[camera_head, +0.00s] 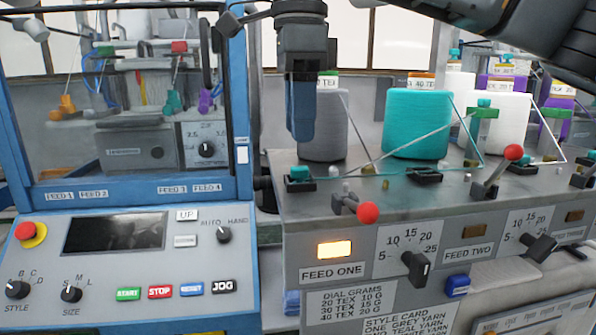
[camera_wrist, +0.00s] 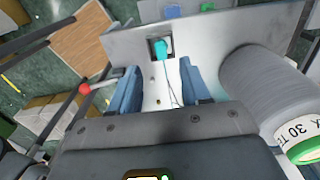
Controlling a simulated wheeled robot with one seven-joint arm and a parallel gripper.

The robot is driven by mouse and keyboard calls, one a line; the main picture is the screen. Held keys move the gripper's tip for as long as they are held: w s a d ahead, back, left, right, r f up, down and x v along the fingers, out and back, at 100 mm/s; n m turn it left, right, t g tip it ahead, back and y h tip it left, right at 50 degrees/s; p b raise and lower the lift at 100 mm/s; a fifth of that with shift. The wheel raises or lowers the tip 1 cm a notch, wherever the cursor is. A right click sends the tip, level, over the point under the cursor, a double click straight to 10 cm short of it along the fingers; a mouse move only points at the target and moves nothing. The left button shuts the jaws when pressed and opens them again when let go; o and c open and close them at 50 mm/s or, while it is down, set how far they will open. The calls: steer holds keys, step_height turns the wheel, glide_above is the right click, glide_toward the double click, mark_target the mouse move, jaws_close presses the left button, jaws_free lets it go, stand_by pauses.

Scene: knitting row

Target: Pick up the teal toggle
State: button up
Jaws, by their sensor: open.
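A small teal toggle (camera_head: 300,173) sits on a dark square base at the left end of the grey feed counter, in front of the grey yarn cone. It also shows in the wrist view (camera_wrist: 161,47), beyond the fingertips, with a thin thread running from near it. My gripper (camera_head: 302,135) points down above the toggle, apart from it. In the wrist view its two blue fingers (camera_wrist: 161,75) are spread apart with nothing held between them. Other teal clips (camera_head: 484,103) stand farther right.
The grey yarn cone (camera_head: 323,130) stands close beside my gripper, with a teal cone (camera_head: 418,122) to its right. A red-knobbed lever (camera_head: 368,212) sticks out at the front edge. The blue-framed control cabinet (camera_head: 130,258) is on the left.

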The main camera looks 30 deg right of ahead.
mark_target(299, 167)
step_height(299, 167, down, 6)
steer(key=shift+d+r+p, duration=0.1)
steer(key=shift+p, duration=0.55)
jaws_close()
